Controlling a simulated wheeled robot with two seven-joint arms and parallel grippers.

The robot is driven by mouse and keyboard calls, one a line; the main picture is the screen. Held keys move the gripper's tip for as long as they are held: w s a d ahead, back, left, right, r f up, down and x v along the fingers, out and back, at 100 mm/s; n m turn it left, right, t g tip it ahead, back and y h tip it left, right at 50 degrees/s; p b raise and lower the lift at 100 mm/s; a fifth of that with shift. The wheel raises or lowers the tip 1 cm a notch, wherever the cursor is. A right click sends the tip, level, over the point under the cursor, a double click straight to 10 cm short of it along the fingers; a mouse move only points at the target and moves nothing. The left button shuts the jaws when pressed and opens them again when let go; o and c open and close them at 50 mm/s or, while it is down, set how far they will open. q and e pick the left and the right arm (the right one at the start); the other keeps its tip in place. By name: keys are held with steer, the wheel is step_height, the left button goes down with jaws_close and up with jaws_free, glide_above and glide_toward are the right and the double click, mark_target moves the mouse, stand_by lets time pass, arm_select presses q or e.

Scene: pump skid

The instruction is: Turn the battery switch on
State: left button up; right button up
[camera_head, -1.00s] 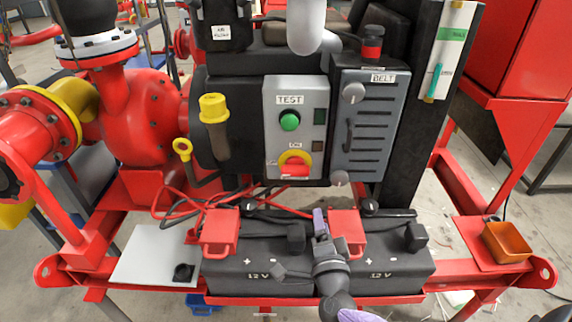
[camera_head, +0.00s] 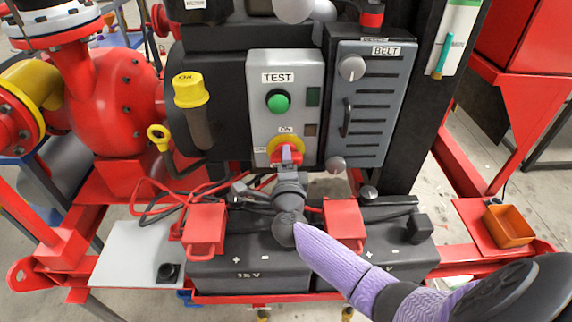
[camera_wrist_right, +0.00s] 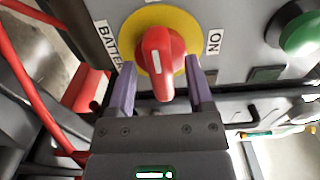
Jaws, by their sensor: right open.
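The battery switch is a red knob (camera_head: 287,153) on a yellow disc (camera_head: 273,147), low on the grey panel. In the right wrist view the red knob (camera_wrist_right: 160,58) sits in front of the yellow disc (camera_wrist_right: 137,22), with an ON label on its right and a partly hidden BATTERY label on its left. My right gripper (camera_head: 287,163) is at the switch, partly covering it in the head view. In the wrist view its purple fingers (camera_wrist_right: 160,80) are open, one on each side of the knob's near end; I cannot tell whether they touch it. My left gripper is not in view.
The green TEST button (camera_head: 278,101) is above the switch. A grey slotted BELT cover (camera_head: 362,105) stands to the right. Black batteries (camera_head: 245,274) with red terminal covers (camera_head: 205,228) and cables lie below. A yellow oil cap (camera_head: 190,90) is to the left.

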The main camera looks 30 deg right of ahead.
jaws_close()
stand_by(0.3)
